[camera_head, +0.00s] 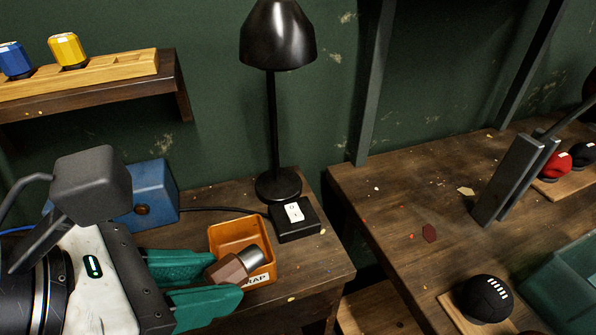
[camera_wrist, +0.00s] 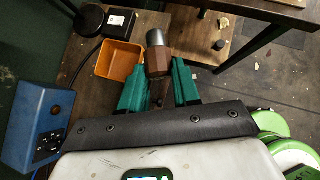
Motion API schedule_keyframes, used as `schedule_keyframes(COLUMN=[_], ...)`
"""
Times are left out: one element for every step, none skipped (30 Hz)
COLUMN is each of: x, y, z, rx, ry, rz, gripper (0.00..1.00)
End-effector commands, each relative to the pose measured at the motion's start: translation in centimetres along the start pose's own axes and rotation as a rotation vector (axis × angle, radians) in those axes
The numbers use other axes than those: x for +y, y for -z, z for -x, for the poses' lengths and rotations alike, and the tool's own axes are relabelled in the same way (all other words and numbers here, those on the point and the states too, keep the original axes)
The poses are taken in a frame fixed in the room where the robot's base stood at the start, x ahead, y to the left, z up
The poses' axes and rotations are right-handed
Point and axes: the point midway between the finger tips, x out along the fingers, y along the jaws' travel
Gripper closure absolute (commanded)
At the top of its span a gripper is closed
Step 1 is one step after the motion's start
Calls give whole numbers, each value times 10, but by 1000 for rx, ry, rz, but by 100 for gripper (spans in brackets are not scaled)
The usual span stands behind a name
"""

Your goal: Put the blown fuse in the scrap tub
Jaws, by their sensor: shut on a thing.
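The fuse (camera_head: 232,266) is a brown faceted piece with a grey metal cap. My gripper (camera_head: 226,276) is shut on its brown body between two teal fingers, cap end pointing away from me. It also shows in the wrist view (camera_wrist: 157,58). The scrap tub (camera_head: 229,230) is an orange open tub on the small bench, its label partly hidden by the fuse and a finger. In the head view the fuse overlaps the tub's front. In the wrist view the tub (camera_wrist: 107,65) lies just left of the fuse. The fuse's height above it is unclear.
A black lamp (camera_head: 274,120) and a black switch box (camera_head: 294,222) stand behind the tub. A blue box (camera_head: 152,195) with a cable is at left. A shelf (camera_head: 170,75) holds yellow and blue pieces. Another bench (camera_head: 380,215) is at right, past a gap.

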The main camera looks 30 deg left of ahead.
Motion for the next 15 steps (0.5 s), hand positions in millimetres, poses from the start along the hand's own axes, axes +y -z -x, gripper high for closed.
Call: schedule_keyframes(x=[10,16,24,30,35,40,43,47,52,55,58,60,62,64,66], y=[-2,-2,-2,-2,0,4,7,9,12,13,15,17,18,19,20], z=[-7,-12,-17,-22,-28,-35,-41,-46,-51,-56,-59,-63,-65,-67,-69], rx=[-1,-1,-1,-1,-1,-2,-2,-1,-2,-2,-1,0,-1,-1,-1], ry=[3,3,2,3,3,3,3,3,2,2,2,2,1,0,-1], rz=[2,2,2,1,3,4,2,2,3,2,2,2,1,1,0], gripper=[99,99,99,99,99,99,99,99,99,99,99,99,99,99,99])
